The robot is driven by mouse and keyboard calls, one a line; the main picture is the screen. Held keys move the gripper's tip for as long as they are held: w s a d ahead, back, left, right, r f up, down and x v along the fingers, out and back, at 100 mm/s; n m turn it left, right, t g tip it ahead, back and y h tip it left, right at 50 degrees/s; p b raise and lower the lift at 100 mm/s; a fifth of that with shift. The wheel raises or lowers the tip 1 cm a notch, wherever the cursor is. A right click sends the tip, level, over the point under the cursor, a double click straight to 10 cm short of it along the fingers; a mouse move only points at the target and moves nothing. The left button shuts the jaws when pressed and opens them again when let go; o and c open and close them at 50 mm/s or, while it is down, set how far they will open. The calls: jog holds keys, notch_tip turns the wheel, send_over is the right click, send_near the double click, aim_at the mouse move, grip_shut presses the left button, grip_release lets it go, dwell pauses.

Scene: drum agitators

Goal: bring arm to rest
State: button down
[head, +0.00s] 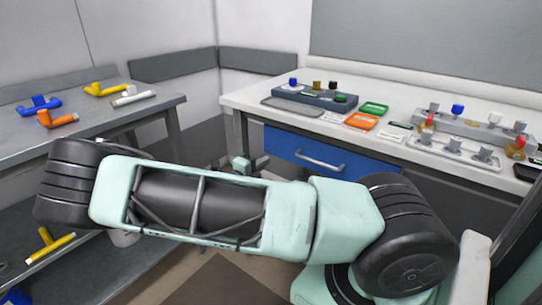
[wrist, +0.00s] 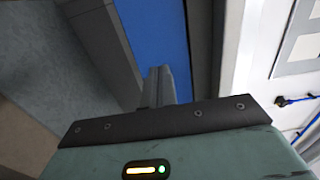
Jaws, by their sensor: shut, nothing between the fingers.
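My arm stretches across the front of the head view, its pale green and black links bent and lying roughly level from right to left. My gripper shows in the wrist view (wrist: 158,86) with its grey fingers together and nothing between them. Behind the fingers is the blue drawer front, which also shows in the head view (head: 305,160). In the head view the forearm hides most of the hand; only a small green and grey part shows above the forearm, in front of the bench. I see no contact between the fingers and the drawer.
A white bench (head: 245,101) at the back right carries a dark block with knobs (head: 316,95), an orange tray (head: 361,121), a green tray (head: 374,108) and a grey fixture with several fittings. A grey table (head: 90,131) at left holds blue, orange and yellow handles.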

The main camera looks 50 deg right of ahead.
jog(key=shift+s+a, duration=0.1)
jog(key=shift+a, duration=1.65)
